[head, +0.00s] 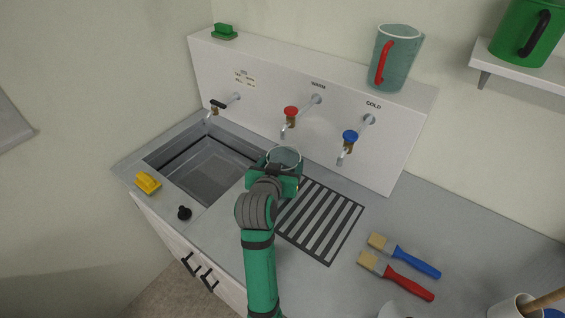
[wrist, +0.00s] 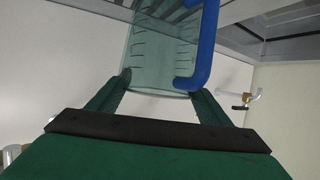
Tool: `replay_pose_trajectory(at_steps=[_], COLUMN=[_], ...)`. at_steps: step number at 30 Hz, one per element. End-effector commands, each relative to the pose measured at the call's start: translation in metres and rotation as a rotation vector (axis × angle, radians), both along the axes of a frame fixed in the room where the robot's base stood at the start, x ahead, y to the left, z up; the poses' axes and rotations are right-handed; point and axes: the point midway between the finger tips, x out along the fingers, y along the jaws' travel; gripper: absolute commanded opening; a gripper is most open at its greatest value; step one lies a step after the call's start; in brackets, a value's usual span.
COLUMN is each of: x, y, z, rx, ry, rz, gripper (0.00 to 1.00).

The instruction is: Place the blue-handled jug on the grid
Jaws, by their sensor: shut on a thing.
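The blue-handled jug is clear, teal-tinted glass with graduation marks. In the wrist view the jug (wrist: 155,55) stands between my gripper's fingers (wrist: 162,92), with its blue handle (wrist: 207,45) on the right. In the head view only the round rim and upper part of the jug (head: 285,154) show past my gripper (head: 282,174), which is shut on it. The grid (head: 322,222) is a dark slatted panel on the counter. The jug appears at the grid's back left end, next to the sink; my arm hides its base, so its height is unclear.
The sink (head: 158,160) lies left of my gripper. Warm (head: 290,114) and cold (head: 350,138) taps project from the back panel. A red-handled jug (head: 396,55) stands on the ledge. Blue (head: 410,259) and red (head: 402,279) brushes lie right of the grid, whose visible slats are clear.

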Motion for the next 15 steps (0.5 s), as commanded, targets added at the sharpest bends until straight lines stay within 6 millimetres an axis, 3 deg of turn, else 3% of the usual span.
replay_pose_trajectory(at_steps=[6,7,9,15], x=[0.0001,0.0001,0.0001,0.0000], y=[0.0001,0.0002,0.0002,0.0002], z=[-0.0023,-0.0027,-0.0024,-0.0024], rx=[0.000,0.000,0.000,0.000], ry=[-0.001,0.000,-0.001,0.000], rz=[0.000,0.000,0.000,0.000], gripper=[0.34,0.74,0.91,0.91])
